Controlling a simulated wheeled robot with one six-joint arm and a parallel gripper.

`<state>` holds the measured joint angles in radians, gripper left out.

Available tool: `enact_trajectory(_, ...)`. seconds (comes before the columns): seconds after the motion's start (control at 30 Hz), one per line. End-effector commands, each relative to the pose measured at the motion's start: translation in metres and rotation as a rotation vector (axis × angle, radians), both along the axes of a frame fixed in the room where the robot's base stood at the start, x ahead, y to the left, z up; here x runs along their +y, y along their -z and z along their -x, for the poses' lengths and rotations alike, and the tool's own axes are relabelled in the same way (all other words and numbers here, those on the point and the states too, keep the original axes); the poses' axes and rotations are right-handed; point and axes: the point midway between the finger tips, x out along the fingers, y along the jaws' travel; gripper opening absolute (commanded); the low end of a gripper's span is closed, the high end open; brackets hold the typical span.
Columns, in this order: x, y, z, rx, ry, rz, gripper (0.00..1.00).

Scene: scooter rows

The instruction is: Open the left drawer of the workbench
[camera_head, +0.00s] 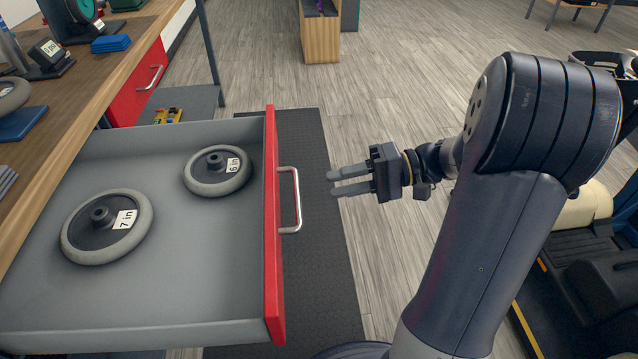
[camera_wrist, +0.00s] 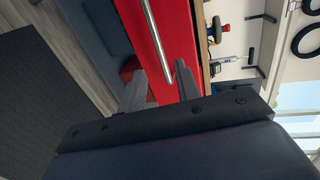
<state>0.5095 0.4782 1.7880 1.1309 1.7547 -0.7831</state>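A drawer of the workbench (camera_head: 110,75) is pulled far out, with a grey inside and a red front (camera_head: 271,225). I take this nearer drawer as the left one. Its silver bar handle (camera_head: 297,200) faces my gripper (camera_head: 331,182). The gripper is open and empty, a short gap to the right of the handle. In the wrist view the handle (camera_wrist: 158,35) runs between the two spread fingers, ahead of them, with the red front (camera_wrist: 175,30) behind it.
Inside the drawer lie a 7 in wheel (camera_head: 107,227) and a 6 in wheel (camera_head: 217,171). A second red drawer (camera_head: 140,90) farther along the bench is shut. A dark mat (camera_head: 310,150) lies on the floor under the gripper. A scooter (camera_head: 590,240) stands at right.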

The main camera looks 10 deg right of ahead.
Motion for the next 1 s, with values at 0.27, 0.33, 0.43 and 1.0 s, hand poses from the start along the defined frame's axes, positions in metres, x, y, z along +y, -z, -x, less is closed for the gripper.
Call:
enact_trajectory(0.27, -0.029, -0.006, 0.002, 0.000, 0.001, -0.001, 0.31)
enact_trajectory(0.33, -0.031, -0.006, 0.003, 0.000, 0.000, 0.000, 0.31)
enact_trajectory(0.43, -0.031, -0.006, 0.003, 0.000, -0.001, 0.000, 0.31)
enact_trajectory(1.0, 0.015, 0.004, 0.000, 0.000, -0.006, -0.001, 0.31)
